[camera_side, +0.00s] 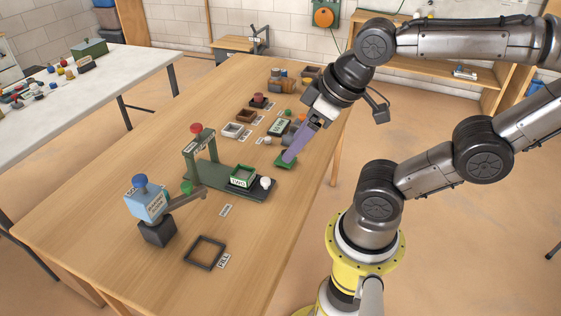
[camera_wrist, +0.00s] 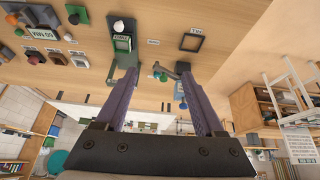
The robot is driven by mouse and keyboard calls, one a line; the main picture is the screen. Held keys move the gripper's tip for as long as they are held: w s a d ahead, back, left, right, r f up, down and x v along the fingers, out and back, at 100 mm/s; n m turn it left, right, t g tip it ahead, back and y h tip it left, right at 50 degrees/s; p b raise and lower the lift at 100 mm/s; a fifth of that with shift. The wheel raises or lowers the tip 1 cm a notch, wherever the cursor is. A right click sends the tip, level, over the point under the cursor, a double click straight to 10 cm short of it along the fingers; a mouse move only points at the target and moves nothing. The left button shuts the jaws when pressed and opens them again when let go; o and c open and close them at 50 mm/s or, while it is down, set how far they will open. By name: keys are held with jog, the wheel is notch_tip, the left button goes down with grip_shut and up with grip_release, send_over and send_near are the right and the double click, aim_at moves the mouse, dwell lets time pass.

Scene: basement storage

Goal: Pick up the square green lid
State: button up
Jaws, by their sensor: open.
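The square green lid (camera_side: 287,161) lies on the wooden table, right of the green box marked TWO (camera_side: 241,177) in the side view. My gripper (camera_side: 288,156) has purple fingers, and its tips overlap the lid's far part in that view. I cannot tell how high they are above it. In the wrist view my gripper (camera_wrist: 156,70) is open, with nothing between the fingers. A dark green square piece (camera_wrist: 76,13), apparently the lid, shows at the top left there, outside the fingers. The box TWO (camera_wrist: 122,43) shows beyond the left finger.
The green stand (camera_side: 197,150) with a red knob and the blue box (camera_side: 146,202) with a blue knob stand on the table. An empty dark frame (camera_side: 205,252) lies in front. Several small trays and jars crowd the back. The front left tabletop is clear.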

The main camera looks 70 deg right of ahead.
jog(key=w+d+r+n+g+h, duration=0.1)
jog(key=w+d+n, duration=0.4)
jog(key=w+n, duration=0.3)
jog(key=w+d+n+g, duration=0.1)
jog(key=w+d+n, duration=0.4)
jog(key=n, duration=0.4)
jog(key=w+d+f+n+g, duration=0.25)
jog(key=d+f, duration=0.45)
jog(key=d, duration=0.4)
jog(key=s+d+f+m, duration=0.1)
jog(key=d+f, duration=0.1)
jog(key=f, duration=0.3)
jog(key=s+d+f, duration=0.1)
jog(key=d+f, duration=0.1)
jog(key=f, duration=0.3)
jog(key=s+d+f+m+g+y, duration=0.1)
jog(key=d+f, duration=0.1)
jog(key=f, duration=0.3)
jog(key=shift+s+m, duration=0.25)
jog(key=shift+m, duration=0.1)
jog(key=shift+w+a+f, duration=0.1)
jog(key=shift+w+f, duration=0.05)
jog(key=shift+f, duration=1.25)
jog(key=shift+w+a+f, duration=0.1)
jog(key=shift+f, duration=1.3)
